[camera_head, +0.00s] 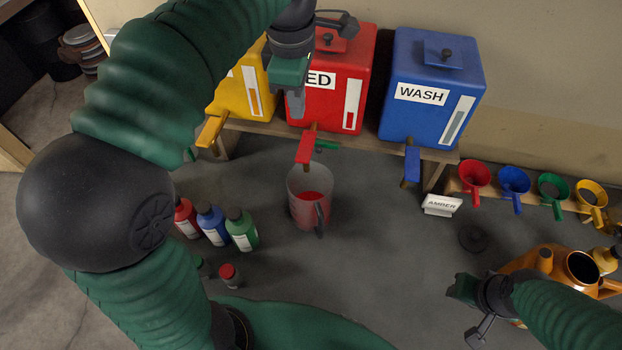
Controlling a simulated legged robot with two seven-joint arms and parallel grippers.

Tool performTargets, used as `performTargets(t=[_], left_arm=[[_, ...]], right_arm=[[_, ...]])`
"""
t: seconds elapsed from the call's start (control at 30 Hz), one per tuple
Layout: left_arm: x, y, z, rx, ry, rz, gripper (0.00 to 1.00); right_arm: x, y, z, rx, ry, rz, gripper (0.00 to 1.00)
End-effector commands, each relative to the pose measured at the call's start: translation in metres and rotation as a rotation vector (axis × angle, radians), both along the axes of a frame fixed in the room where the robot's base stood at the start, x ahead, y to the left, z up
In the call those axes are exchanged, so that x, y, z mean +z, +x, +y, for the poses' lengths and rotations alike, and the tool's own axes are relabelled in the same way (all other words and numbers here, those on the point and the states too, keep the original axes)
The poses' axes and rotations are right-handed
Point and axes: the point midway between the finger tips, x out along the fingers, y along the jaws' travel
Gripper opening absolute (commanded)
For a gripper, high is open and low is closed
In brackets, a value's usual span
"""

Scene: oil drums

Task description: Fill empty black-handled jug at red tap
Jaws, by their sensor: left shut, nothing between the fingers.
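A clear jug (297,186) with a black handle (322,217) stands upright on the floor below the red tap (306,147). Red liquid (312,202) shows inside it. The tap sticks out from the front of the red tank (336,90), and a small green piece (328,146) shows beside it. My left gripper (296,104) is shut and empty, in front of the red tank and above the tap. It is apart from the jug. My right gripper (462,288) is at the lower right, away from the jug; its fingers are unclear.
A yellow tank (240,88) and a blue WASH tank (431,90) flank the red one on a wooden bench (366,143). Several bottles (212,225) stand left of the jug. Funnels (514,182) line the right, near an orange can (540,262).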

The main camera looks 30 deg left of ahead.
Motion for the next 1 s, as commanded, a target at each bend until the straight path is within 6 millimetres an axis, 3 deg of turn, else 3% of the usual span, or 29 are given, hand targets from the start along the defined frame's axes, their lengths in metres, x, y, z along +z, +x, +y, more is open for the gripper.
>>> performTargets(t=[0.27, 0.47, 0.8, 1.0], left_arm=[[0.000, 0.000, 0.001, 0.002, -0.002, 0.002, 0.00], [-0.006, 0.009, -0.009, 0.003, -0.020, 0.081, 0.00], [-0.002, 0.007, -0.010, 0.002, -0.026, 0.097, 0.00], [-0.024, 0.006, -0.009, 0.002, -0.026, 0.100, 0.00]], right_arm=[[-0.001, 0.000, 0.000, 0.001, 0.000, 0.000, 0.36], [-0.017, 0.000, 0.000, 0.001, 0.000, 0.000, 0.36], [-0.016, 0.000, 0.000, 0.000, 0.000, 0.000, 0.36], [-0.016, 0.000, 0.000, 0.001, 0.000, 0.000, 0.36]])
